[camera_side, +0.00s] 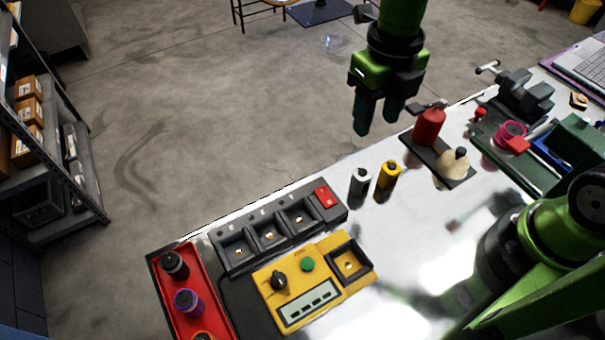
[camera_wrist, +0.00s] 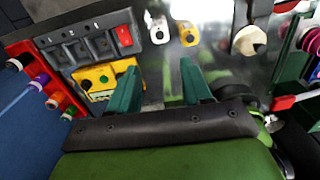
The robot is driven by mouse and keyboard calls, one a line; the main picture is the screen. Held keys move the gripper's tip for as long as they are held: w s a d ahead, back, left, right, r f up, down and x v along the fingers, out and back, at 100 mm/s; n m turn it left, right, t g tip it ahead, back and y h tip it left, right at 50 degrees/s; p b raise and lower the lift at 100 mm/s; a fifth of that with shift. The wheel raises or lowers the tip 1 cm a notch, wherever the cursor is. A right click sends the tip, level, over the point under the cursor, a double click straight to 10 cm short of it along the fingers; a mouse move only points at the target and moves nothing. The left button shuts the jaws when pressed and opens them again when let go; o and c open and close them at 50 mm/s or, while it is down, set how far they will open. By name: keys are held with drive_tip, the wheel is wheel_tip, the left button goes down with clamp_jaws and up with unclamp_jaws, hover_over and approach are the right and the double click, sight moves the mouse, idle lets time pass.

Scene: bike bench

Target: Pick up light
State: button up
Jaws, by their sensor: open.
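My gripper (camera_side: 377,124) is open and empty, above the far edge of the bench in the side view. Its two green fingers also show in the wrist view (camera_wrist: 160,68), with nothing between them. Which thing is the light is not clear. A small white cylinder (camera_side: 358,185) and a small yellow cylinder (camera_side: 386,178), both dark-topped, stand upright side by side on the bench. In the wrist view, the white one (camera_wrist: 157,32) and yellow one (camera_wrist: 187,36) lie beyond the fingertips. Several dark, purple and orange-topped cylinders stand in a red tray (camera_side: 165,291).
A black three-slot unit (camera_side: 277,244) with a red switch and a yellow box (camera_side: 286,311) with a knob stand left of the cylinders. A red bottle (camera_side: 429,128) and a cream round object (camera_side: 453,166) stand to the right. A vise (camera_side: 524,95) is farther right.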

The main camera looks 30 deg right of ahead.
sight(363, 171)
wheel_tip(363, 171, down, 16)
drive_tip(key=shift+r, duration=0.2)
drive_tip(key=shift+w, duration=0.1)
drive_tip(key=c, duration=0.9)
